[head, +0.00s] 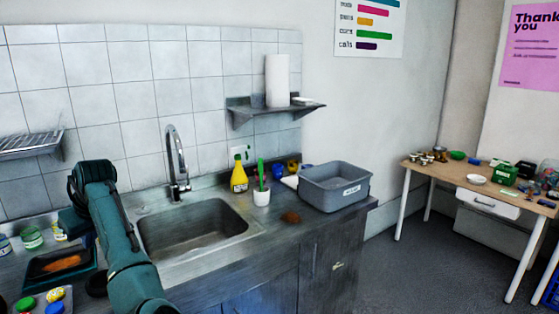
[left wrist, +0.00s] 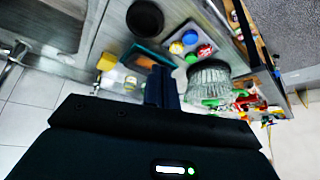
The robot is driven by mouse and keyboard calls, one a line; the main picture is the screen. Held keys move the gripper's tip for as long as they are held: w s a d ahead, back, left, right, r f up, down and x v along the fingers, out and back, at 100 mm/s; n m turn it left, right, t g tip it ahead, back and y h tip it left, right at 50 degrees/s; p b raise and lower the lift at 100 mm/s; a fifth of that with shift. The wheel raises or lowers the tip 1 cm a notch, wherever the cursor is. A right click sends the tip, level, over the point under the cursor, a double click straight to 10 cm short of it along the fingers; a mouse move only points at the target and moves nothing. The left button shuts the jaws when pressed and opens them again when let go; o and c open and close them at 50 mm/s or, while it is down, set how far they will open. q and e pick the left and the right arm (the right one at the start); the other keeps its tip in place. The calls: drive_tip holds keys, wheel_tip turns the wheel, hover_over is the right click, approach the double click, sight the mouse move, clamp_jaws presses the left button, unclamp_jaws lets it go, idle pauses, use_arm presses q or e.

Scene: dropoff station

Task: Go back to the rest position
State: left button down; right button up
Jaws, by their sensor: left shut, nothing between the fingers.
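My left arm rises from the bottom of the head view and bends at the counter's left side. My left gripper shows in the left wrist view (left wrist: 162,88), with its dark fingers together and nothing between them. It is over the cluttered left part of the counter; I cannot tell its exact height. In the head view, the arm hides part of the sink's left side. My right gripper is not in view.
A sink (head: 195,228) with a tall faucet (head: 177,165) is set in the counter. A dark tray (head: 35,273) and several jars are at left. A grey bin (head: 335,187) stands at the counter's right. A wooden table (head: 420,168) with small items is farther right, with open floor before it.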

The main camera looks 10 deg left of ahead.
use_arm(q)
wheel_tip(320, 180, down, 11)
drive_tip(key=m+t+y, duration=0.3)
drive_tip(key=m, duration=0.2)
drive_tip(key=s+d+f+m+t+h, duration=0.2)
drive_tip(key=s+d+f+m+t, duration=0.15)
drive_tip(key=d+f+m, duration=0.4)
drive_tip(key=s+d+f+m+h, duration=0.1)
drive_tip(key=s+d+f+h, duration=0.2)
drive_tip(key=s+d, duration=0.4)
drive_tip(key=s+d+f+m+t+h, duration=0.1)
drive_tip(key=s+d+f+h, duration=0.2)
drive_tip(key=s+d+f, duration=0.2)
drive_tip(key=s+d+f+m+h, duration=0.1)
drive_tip(key=s+d+f+h, duration=0.2)
drive_tip(key=s+d, duration=0.6)
drive_tip(key=d+f, duration=0.2)
drive_tip(key=d, duration=0.1)
drive_tip(key=shift+s+m, duration=0.2)
drive_tip(key=shift+m, duration=0.15)
